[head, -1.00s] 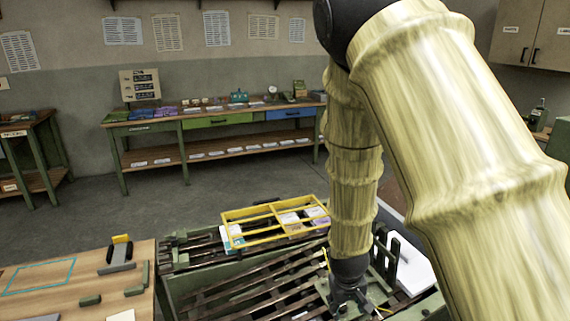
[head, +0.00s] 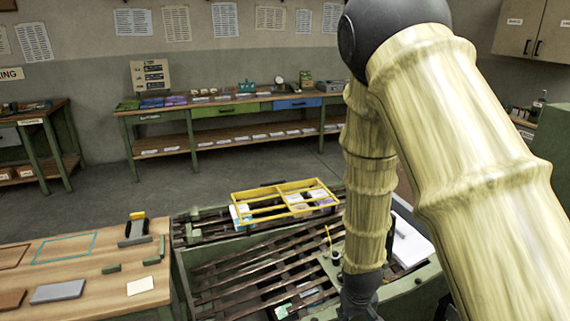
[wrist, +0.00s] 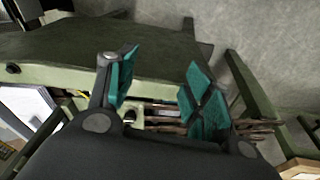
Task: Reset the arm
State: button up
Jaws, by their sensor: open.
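My gripper is open and empty in the wrist view (wrist: 158,92), its two teal-padded fingers spread apart. Beyond the fingers are a green frame edge and the grey floor. In the head view my arm hangs down on the right, over the front right of the green slatted bench (head: 182,285). The dark wrist end shows at the bottom, and the fingertips are out of sight there.
A yellow divided frame (head: 236,197) with packets in it sits at the slatted bench's back. A wooden table (head: 90,298) with grey and brown blocks is at left. A white stack (head: 410,245) lies right of my arm. A long workbench (head: 160,113) stands by the wall; floor between is clear.

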jog(key=s+d+f, duration=0.1)
jog(key=s+f, duration=0.5)
jog(key=s, duration=0.4)
jog(key=s+d+f+m+g, duration=0.1)
jog(key=s+f, duration=0.6)
jog(key=s, duration=0.3)
jog(key=s+d+f+m+g+y, duration=0.1)
jog(key=s+f, duration=0.6)
jog(key=s, duration=0.2)
jog(key=shift+s+d+f, duration=0.2)
jog(key=shift+s+d, duration=0.2)
